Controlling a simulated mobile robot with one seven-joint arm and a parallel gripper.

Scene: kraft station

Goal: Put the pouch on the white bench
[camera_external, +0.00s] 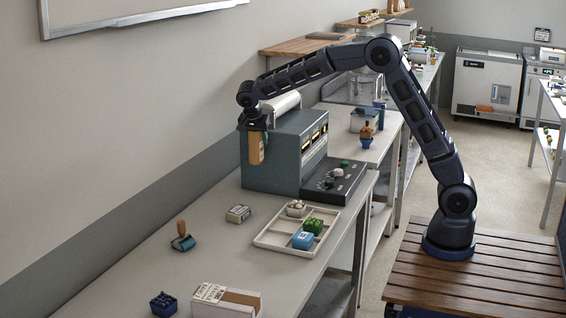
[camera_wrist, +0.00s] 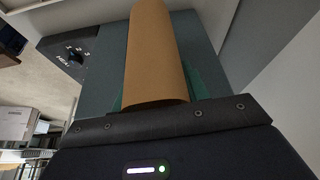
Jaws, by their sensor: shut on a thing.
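A brown kraft pouch (camera_external: 256,148) hangs upright from my gripper (camera_external: 254,130) in the external view. My gripper is shut on its upper end. The pouch is in the air in front of the left end of the grey-teal machine (camera_external: 277,165). In the wrist view the pouch (camera_wrist: 157,50) stands out from the gripper as a tan, rounded shape, and it hides where the fingers touch it. A long pale bench (camera_external: 140,270) runs below; its top is light grey-white. I cannot tell whether this or the pale bench behind it (camera_external: 372,151) is the white bench.
On the near bench are a sectioned tray (camera_external: 270,241) with small items, a blue roller with a wooden handle (camera_external: 182,238), a small box (camera_external: 238,214), a dark blue block (camera_external: 164,304) and a white-and-brown box (camera_external: 226,300). Bare bench top lies between them, left of the machine.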

